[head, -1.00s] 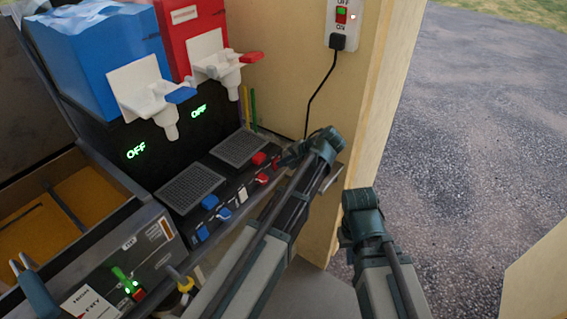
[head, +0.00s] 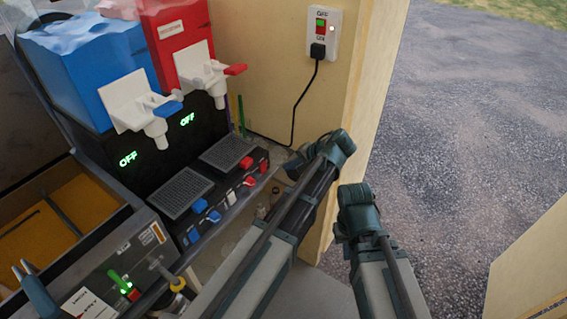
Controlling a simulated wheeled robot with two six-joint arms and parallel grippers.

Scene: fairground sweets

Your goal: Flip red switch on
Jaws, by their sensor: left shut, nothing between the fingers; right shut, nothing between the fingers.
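The front panel of the drink machine (head: 222,205) carries red switches (head: 262,165) at its right end and blue switches (head: 199,205) further left. Both green displays above, by the blue tank and by the red tank (head: 187,120), read OFF. A wall socket (head: 333,42) has a red and green rocker marked OFF above and ON below, with a small light. My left gripper (head: 291,168) is shut and empty, just right of the panel's red end and apart from it. My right gripper (head: 357,208) is shut further right, its fingertips mostly hidden by its own wrist.
A blue tank (head: 95,85) and red tank (head: 185,45) with white taps stand above two drip grilles (head: 180,192). A black plug and cord (head: 305,100) hang on the wall. A fryer (head: 130,255) is at lower left. Open gravel (head: 460,150) lies right of the post.

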